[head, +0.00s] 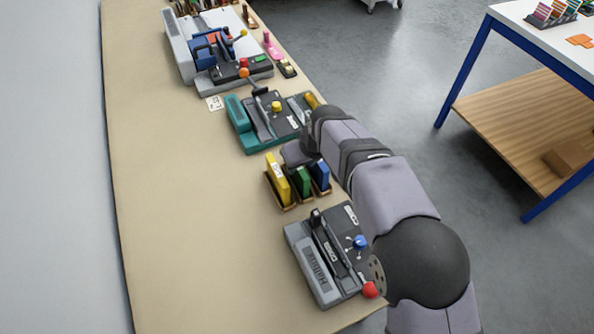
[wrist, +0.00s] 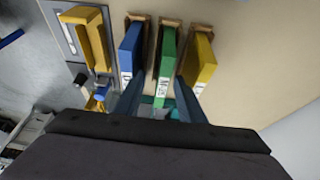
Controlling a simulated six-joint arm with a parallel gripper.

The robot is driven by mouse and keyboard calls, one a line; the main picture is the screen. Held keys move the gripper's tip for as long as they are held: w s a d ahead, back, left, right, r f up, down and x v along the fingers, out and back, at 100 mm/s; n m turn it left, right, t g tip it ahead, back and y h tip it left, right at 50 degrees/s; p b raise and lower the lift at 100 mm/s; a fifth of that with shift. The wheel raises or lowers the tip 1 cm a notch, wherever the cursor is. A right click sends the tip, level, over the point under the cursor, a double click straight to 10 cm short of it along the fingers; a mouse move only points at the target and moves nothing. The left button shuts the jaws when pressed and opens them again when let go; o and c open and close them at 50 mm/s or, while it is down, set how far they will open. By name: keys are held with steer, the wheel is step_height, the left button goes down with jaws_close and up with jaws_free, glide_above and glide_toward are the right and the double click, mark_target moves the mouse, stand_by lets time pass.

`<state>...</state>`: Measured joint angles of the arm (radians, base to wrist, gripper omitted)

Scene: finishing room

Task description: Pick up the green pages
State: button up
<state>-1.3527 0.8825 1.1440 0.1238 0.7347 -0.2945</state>
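The green pages (head: 304,181) stand upright as a thin block in the middle slot of a brown holder, between a yellow block and a blue block. In the wrist view the green pages (wrist: 166,62) have a white label on the near end. My gripper (wrist: 157,100) is open, with one finger to each side of the green pages' near end in the picture. I see no contact, and cannot tell how deep the fingers reach. In the head view my wrist hides the fingertips.
The yellow block (head: 277,178) and blue block (head: 322,173) stand close on either side. A grey device with a red knob (head: 369,290) is in front, and a teal device (head: 244,135) is behind. The bench's left side (head: 170,200) is clear.

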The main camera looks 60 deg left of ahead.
steer(key=x, duration=0.1)
steer(key=p+x, duration=0.2)
steer(key=shift+s+a+f, duration=0.1)
steer(key=shift+s+f, duration=0.15)
steer(key=shift+s, duration=0.05)
steer(key=shift+a+f, duration=0.25)
steer(key=shift+f, duration=0.35)
steer(key=shift+f, duration=0.25)
jaws_close()
